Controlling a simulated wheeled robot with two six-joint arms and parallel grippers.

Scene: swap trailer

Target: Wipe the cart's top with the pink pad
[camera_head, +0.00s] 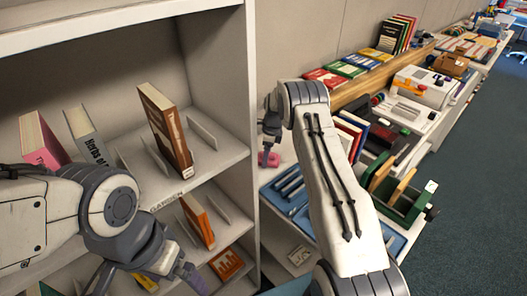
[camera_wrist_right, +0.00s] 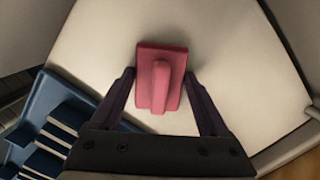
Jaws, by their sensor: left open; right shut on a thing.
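The pink pad (camera_wrist_right: 160,78) is a flat block with a raised ridge along its middle. My right gripper (camera_wrist_right: 160,77) is shut on its sides in the right wrist view. Below it is a pale flat top (camera_wrist_right: 235,60); I cannot tell whether the pad touches it. In the head view the pad (camera_head: 268,159) is small and shows just under my right gripper (camera_head: 269,148), beside the shelf unit's edge. My right arm hides much of the area around it. My left gripper (camera_head: 143,282) is open and empty in front of the lower shelves.
A bookshelf (camera_head: 215,60) with upright books and metal dividers fills the left. A blue slotted rack (camera_wrist_right: 45,130) lies beside the pale top. To the right, a long counter holds books, a white machine (camera_head: 422,88) and a green holder (camera_head: 405,200). The floor (camera_head: 470,200) at right is clear.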

